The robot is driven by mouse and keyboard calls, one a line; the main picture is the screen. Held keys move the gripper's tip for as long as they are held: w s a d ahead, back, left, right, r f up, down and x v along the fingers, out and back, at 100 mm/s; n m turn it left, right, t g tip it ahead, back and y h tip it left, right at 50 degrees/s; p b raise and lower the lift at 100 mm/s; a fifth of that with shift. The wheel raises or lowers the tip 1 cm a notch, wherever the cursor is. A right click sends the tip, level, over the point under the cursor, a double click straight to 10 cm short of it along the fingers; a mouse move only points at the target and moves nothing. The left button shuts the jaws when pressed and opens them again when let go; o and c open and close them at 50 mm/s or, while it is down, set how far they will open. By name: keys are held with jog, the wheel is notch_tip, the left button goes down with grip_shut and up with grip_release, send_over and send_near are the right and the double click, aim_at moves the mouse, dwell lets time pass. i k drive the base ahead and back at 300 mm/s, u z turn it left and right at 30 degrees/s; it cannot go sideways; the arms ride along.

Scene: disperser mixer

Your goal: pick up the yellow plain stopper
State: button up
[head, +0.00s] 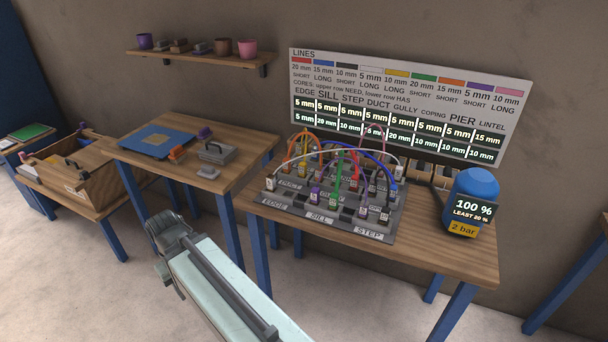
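I cannot make out a yellow plain stopper for certain. The grey connection block (372,234) on the middle table carries several small fittings with coloured hoses, and labels such as EDGE, SILL and STEP. An orange-yellow hose (300,138) arches at its back left, where fittings are too small and crowded to tell apart. My gripper (165,228) is at the end of my pale arm, in front of the left table and left of the block, apart from both. Its fingers are too unclear to tell whether they are open or shut.
A blue tank (472,190) reading 100 % stands at the table's right. The left table holds a blue mat (158,141), an orange item (177,154) and a grey toolbox (216,152). A wooden crate (82,170) stands far left. A shelf (200,59) and sign (410,75) are behind.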

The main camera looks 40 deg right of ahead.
aim_at(303, 166)
jog(key=z, duration=0.1)
jog(key=i, duration=1.7)
jog(key=u, duration=0.1)
